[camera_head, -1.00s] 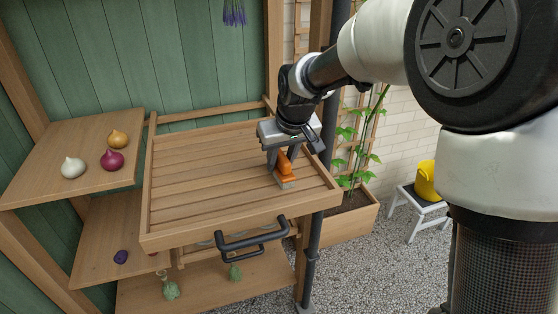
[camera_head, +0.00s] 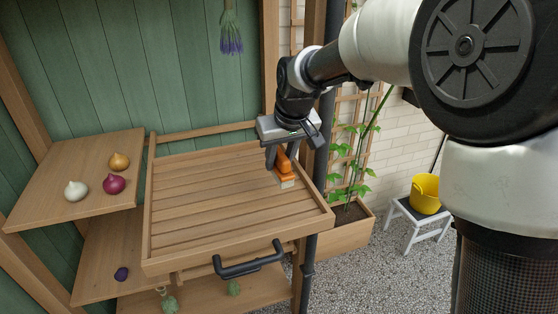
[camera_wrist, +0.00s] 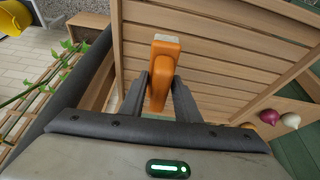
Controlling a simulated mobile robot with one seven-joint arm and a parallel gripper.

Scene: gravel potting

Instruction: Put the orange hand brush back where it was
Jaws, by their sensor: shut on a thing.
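The orange hand brush (camera_head: 285,166) has a pale bristle end pointing down, over the right part of the slatted wooden tray top (camera_head: 200,215) of the potting bench. My gripper (camera_head: 277,162) is shut on the brush from above. In the wrist view the brush (camera_wrist: 162,68) sits between the two dark fingers of my gripper (camera_wrist: 160,88), with its pale end beyond them. I cannot tell for certain whether the bristles touch the slats. The fingers hide part of the brush.
A side shelf on the left holds a white onion (camera_head: 76,191), a red onion (camera_head: 114,183) and a yellow onion (camera_head: 119,161). A dark post (camera_head: 312,240) and climbing plant (camera_head: 350,165) stand right of the bench. A yellow bucket (camera_head: 425,195) sits on a white stool. Most slats are clear.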

